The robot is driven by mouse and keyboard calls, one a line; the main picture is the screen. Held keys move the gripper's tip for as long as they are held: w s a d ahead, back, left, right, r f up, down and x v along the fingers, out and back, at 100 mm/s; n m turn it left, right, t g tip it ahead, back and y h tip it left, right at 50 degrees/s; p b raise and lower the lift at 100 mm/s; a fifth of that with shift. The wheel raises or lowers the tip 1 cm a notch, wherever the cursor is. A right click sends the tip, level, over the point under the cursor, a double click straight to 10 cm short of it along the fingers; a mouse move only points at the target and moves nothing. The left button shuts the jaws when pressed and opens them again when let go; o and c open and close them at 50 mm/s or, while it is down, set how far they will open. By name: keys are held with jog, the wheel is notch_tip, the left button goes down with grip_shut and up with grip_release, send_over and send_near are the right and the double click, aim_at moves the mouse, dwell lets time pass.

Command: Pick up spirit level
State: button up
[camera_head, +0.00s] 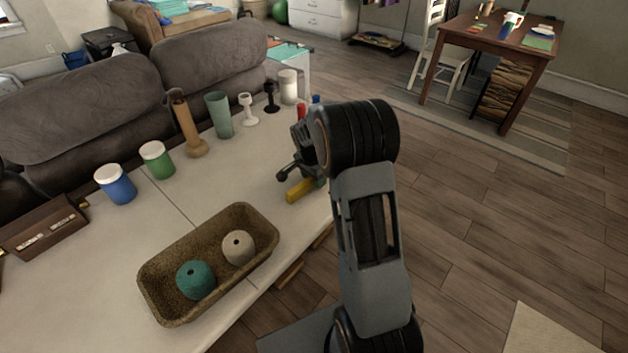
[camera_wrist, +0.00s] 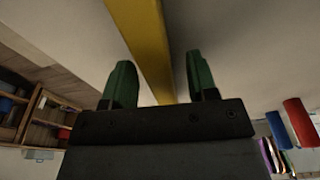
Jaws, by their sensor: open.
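The spirit level is a yellow bar (camera_head: 299,190) on the pale table, near its right edge and partly hidden by my arm in the head view. In the wrist view the yellow bar (camera_wrist: 143,38) runs from the top edge down between the two dark green fingers. My gripper (camera_wrist: 160,78) is open, with a finger on each side of the bar and gaps visible. In the head view my gripper (camera_head: 288,174) is just above and beside the bar, partly hidden by my arm. Whether a finger touches it cannot be told.
A woven tray (camera_head: 158,294) with a teal and a beige ball-like item sits at the table's front. Blue (camera_head: 115,184) and green (camera_head: 157,160) jars, a wooden vase (camera_head: 187,125), a green cup (camera_head: 219,115) and candle holders (camera_head: 248,109) stand along the back. The table between is clear.

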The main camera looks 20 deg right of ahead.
jog(key=shift+c, duration=0.4)
jog(key=c, duration=0.9)
grip_shut()
jog(key=shift+r, duration=0.15)
